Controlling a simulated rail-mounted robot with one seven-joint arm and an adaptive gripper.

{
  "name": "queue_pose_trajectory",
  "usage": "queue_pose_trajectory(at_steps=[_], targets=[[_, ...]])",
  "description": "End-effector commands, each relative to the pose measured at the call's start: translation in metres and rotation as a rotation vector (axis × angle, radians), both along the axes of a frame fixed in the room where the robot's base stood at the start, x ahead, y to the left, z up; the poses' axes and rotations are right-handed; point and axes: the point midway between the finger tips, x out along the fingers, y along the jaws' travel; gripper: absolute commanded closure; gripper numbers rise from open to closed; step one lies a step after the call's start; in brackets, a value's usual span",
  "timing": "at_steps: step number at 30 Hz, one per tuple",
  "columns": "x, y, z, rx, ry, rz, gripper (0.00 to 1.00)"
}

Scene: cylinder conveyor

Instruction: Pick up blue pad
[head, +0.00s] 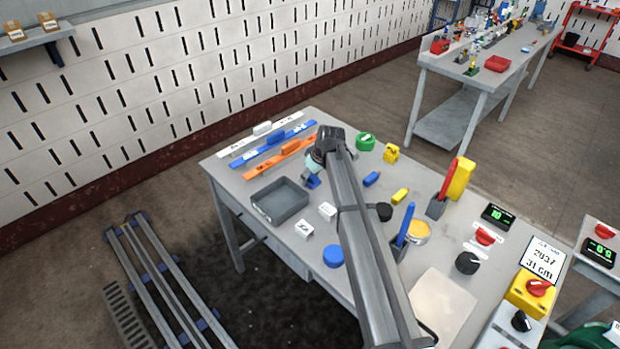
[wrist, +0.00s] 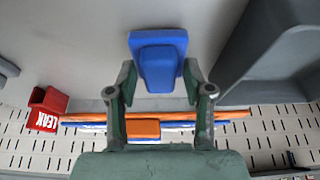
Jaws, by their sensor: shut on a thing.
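The blue pad (wrist: 158,58) shows in the wrist view between the two fingers of my gripper (wrist: 158,76). It looks like a wide blue piece with a narrower blue block on it. The fingers are shut on it at its left and right sides. In the head view my gripper (head: 313,169) is over the far left part of the table, and the blue pad (head: 313,182) shows just below it, partly hidden by my arm. I cannot tell whether the pad touches the table.
The grey tray (head: 258,204) is close to the left of the pad. White, blue and orange rails (head: 252,174) with sliders lie behind. A blue block (head: 371,179), yellow blocks, a green round part (head: 365,141) and a blue disc (head: 333,256) stand around my arm.

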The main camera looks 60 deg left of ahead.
Motion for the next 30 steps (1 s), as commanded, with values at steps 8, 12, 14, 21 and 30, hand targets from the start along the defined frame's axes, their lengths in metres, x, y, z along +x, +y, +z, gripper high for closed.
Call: queue_pose_trajectory(at_steps=[8,12,14,21,30], targets=[[0.000,0.001,0.038,0.002,-0.002,0.000,0.78],[0.001,0.001,0.072,0.004,-0.002,-0.001,0.78],[0.001,0.001,0.089,0.003,-0.002,0.000,0.78],[0.001,0.001,0.148,0.003,-0.001,-0.001,0.78],[0.000,0.000,0.188,0.001,0.000,0.000,0.78]])
